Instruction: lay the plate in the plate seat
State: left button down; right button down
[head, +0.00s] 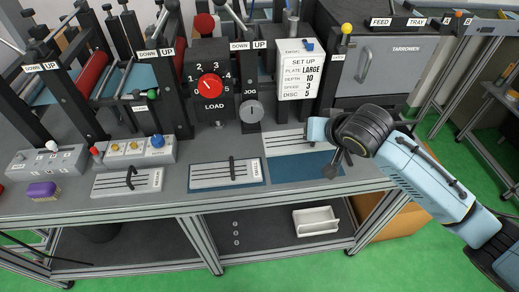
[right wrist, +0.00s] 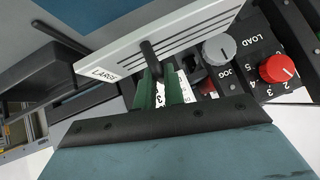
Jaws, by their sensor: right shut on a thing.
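The plate marked LARGE (right wrist: 185,38) is a pale grooved slab with a dark handle (right wrist: 151,60). In the right wrist view, my right gripper (right wrist: 166,88) has its green fingers closed around that handle. In the head view, the plate (head: 288,142) is at the right of the bench front, over the back part of a blue rectangle (head: 305,167). My right gripper (head: 315,132) is at its right end and hides the handle. I cannot tell whether the plate is lifted or resting. I cannot clearly make out which spot is the plate seat. My left gripper is out of view.
Two other handled plates lie nearby, one on the left (head: 108,186) and one in the middle (head: 208,175). Behind stand a load dial (head: 210,87), a JOG knob (head: 252,111), a set-up card (head: 302,75) reading PLATE LARGE, and a grey cabinet (head: 385,68). Roller machines fill the left.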

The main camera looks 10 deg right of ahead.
notch_tip(320, 180, down, 10)
jog(key=shift+b, duration=0.85)
jog(key=c, duration=1.5)
grip_release()
jog(key=shift+s, duration=0.1)
